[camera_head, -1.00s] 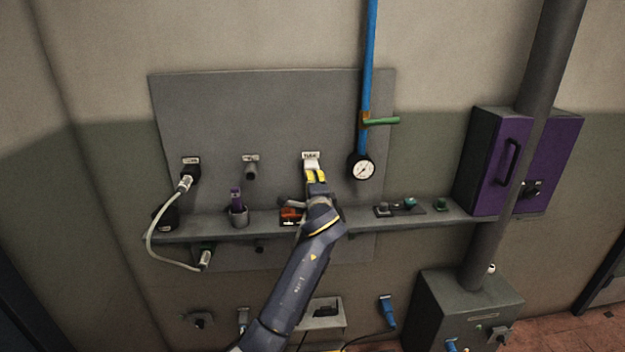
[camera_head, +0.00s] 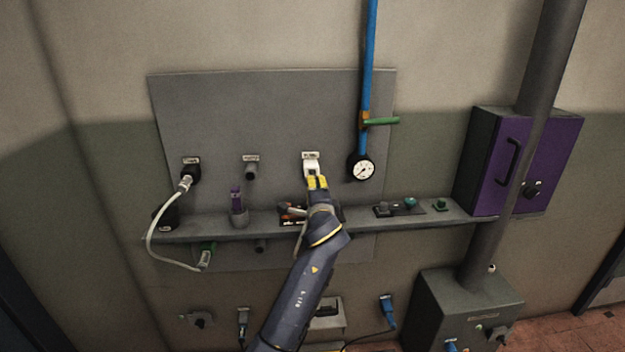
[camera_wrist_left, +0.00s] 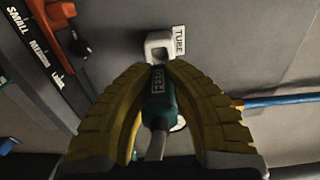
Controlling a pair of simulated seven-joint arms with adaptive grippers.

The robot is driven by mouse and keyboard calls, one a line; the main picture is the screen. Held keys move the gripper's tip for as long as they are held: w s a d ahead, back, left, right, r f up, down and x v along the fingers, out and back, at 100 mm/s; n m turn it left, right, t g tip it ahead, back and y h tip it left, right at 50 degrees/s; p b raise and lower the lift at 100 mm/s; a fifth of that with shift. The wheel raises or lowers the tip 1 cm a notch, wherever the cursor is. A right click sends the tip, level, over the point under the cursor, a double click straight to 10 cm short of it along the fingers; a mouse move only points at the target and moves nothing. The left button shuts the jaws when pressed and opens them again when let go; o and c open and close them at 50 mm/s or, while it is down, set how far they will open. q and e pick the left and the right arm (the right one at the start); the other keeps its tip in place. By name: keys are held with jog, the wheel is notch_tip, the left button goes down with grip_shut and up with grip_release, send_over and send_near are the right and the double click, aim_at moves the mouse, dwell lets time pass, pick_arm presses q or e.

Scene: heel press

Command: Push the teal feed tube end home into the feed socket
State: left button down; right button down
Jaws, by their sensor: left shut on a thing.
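The feed socket is a white fitting (camera_head: 311,167) on the grey wall panel, under a small label. In the left wrist view the white socket (camera_wrist_left: 160,45) sits beside a label reading TUBE. My left gripper (camera_head: 317,182) is just below it, its yellow fingers (camera_wrist_left: 158,78) shut on the teal feed tube end (camera_wrist_left: 157,105). The teal end points at the socket, with its front close to the socket's lower edge. I cannot tell whether it touches or has entered. A grey hose trails from its back. In the head view the gripper hides the teal end.
A shelf (camera_head: 365,222) runs below the socket, with an orange-and-black selector unit (camera_head: 291,211) close to the gripper's left. A gauge (camera_head: 361,167) on a blue pipe (camera_head: 368,70) is to the right. A purple cabinet (camera_head: 495,160) stands further right. The panel above the socket is clear.

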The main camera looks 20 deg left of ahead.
pick_arm(q)
jog(key=shift+s+d, duration=0.1)
jog(key=shift+s, duration=0.2)
dwell(0.4)
jog(key=shift+v, duration=0.9)
jog(key=s+a, duration=0.3)
jog(key=a, duration=0.5)
jog(key=s+a, duration=0.4)
jog(key=a, duration=0.5)
jog(key=shift+a, duration=0.3)
dwell(0.6)
dwell(0.5)
jog(key=shift+x, duration=2.4)
jog(key=shift+w+a, duration=0.2)
jog(key=shift+w, duration=0.2)
dwell(0.5)
